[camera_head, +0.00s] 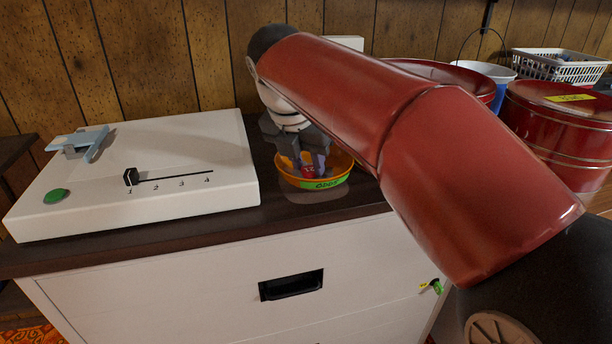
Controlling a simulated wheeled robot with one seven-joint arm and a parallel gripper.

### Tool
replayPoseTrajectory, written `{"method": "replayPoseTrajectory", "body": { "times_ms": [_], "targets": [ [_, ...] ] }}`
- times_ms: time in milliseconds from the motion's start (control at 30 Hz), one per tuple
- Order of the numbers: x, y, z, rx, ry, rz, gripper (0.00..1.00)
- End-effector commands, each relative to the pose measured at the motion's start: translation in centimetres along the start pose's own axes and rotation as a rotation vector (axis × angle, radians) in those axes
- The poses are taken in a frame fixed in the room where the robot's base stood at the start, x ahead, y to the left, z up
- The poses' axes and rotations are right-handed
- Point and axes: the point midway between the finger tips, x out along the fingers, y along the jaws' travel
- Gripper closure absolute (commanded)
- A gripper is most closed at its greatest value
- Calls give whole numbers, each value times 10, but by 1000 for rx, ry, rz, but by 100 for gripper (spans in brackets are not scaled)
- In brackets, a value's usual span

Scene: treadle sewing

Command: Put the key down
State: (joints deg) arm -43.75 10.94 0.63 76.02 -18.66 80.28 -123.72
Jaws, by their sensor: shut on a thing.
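My gripper (309,165) points down into an orange bowl (340,170) with a green label that seems to read "ODDS". Its fingers are shut on a small red thing (309,171), probably the key or its tag; its shape is mostly hidden by the fingers and the bowl's rim. I cannot tell whether the thing touches the bowl's bottom. The bowl stands on the dark top of a white cabinet (150,285).
A white device (200,150) with a slider, a green button (56,195) and a blue-grey lever (92,143) fills the cabinet's left. A green and yellow item (434,287) sits at the cabinet's front right. Red tins (560,130), a white-blue bucket (492,75) and a white basket (560,66) stand right.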

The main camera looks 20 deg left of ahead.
Motion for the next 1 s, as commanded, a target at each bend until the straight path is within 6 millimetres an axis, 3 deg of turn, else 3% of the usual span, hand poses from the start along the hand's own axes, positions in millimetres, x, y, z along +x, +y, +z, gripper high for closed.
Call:
{"method": "replayPoseTrajectory", "body": {
  "times_ms": [33, 433, 467, 600, 867, 1000],
  "targets": [
    [8, -1, -2, 0, -1, 1, 95],
    [9, -1, -2, -1, 0, 1, 95],
    [8, -1, -2, -1, 0, 1, 67],
    [8, -1, -2, -1, -1, 1, 49],
    [7, -1, -2, -1, -1, 1, 49],
    [-2, 0, 0, -1, -2, 4, 49]
  ]
}}
